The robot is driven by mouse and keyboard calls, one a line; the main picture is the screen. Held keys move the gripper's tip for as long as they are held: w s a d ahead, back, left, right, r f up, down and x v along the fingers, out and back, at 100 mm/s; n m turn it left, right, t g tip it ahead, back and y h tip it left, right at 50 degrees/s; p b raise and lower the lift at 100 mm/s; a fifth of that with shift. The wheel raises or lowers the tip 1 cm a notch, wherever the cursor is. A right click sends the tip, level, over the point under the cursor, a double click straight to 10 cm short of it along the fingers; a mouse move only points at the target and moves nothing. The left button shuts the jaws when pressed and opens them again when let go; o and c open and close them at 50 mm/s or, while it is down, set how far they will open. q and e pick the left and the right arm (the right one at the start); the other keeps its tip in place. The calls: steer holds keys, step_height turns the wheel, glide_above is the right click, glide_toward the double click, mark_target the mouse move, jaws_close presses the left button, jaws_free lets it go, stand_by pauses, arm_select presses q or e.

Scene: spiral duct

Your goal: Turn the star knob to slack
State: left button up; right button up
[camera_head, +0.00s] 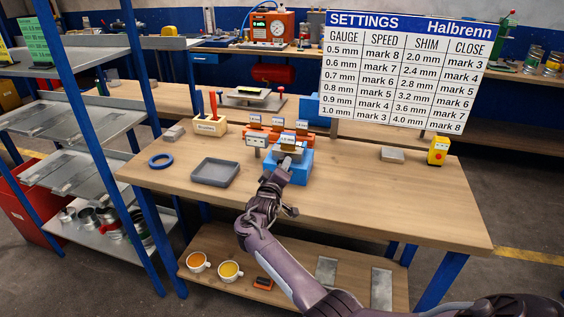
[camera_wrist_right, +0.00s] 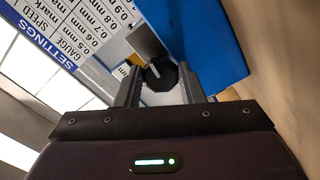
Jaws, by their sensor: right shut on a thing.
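The blue machine (camera_head: 302,169) stands on the wooden bench, near the middle of the head view. My right gripper (camera_head: 283,168) reaches its front side from below. In the right wrist view, the dark star knob (camera_wrist_right: 160,75) with a pale mark line sits between the two fingers of my right gripper (camera_wrist_right: 160,88), which are shut on it. The blue body of the machine (camera_wrist_right: 216,40) lies beside and behind the knob. In the head view the knob is hidden by my gripper. My left gripper is not in view.
A grey tray (camera_head: 215,172) and a blue ring (camera_head: 161,160) lie left of the machine. Orange blocks with small labels stand behind it. A yellow device (camera_head: 438,151) stands at the right. The bench's right front is clear.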

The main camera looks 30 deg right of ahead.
steer(key=n+p, duration=0.2)
steer(key=n, duration=0.2)
steer(key=shift+r+n+p, duration=0.25)
steer(key=shift+n+p, duration=0.15)
steer(key=n+p, duration=0.1)
steer(key=n, duration=0.2)
steer(key=shift+n+p, duration=0.3)
steer(key=shift+p, duration=0.05)
steer(key=n+p, duration=0.1)
steer(key=n, duration=0.3)
steer(key=shift+r, duration=0.1)
steer(key=shift+n+p, duration=0.7)
steer(key=shift+n, duration=1.3)
steer(key=o, duration=1)
steer(key=shift+a, duration=0.1)
